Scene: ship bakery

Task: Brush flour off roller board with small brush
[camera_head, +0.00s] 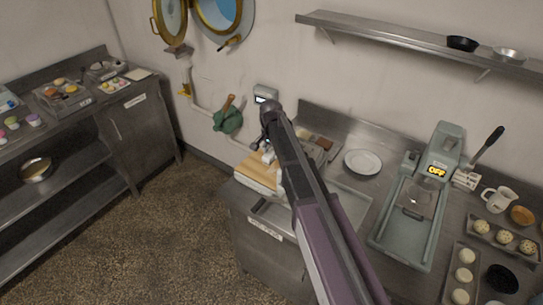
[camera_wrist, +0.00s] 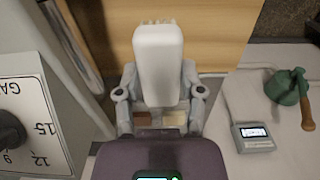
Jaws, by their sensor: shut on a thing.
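My gripper (camera_wrist: 158,98) is shut on a small brush (camera_wrist: 158,62), which has a broad pale body and short cream bristles at its far end. In the wrist view the brush is in front of a light wooden board (camera_wrist: 222,35); I cannot tell whether the bristles touch it. In the head view my gripper (camera_head: 268,148) is over the pale wooden board (camera_head: 258,172) at the counter's left end. My arm and gripper hide part of this board. The brush is too small to make out clearly there, and I cannot make out flour on the board.
A grey machine (camera_head: 408,222) with an OFF display and a white plate (camera_head: 362,162) are on the counter to the right. A green item with a wooden handle (camera_head: 228,120) and a small display box (camera_head: 265,93) are by the wall. Open floor (camera_head: 150,235) lies left.

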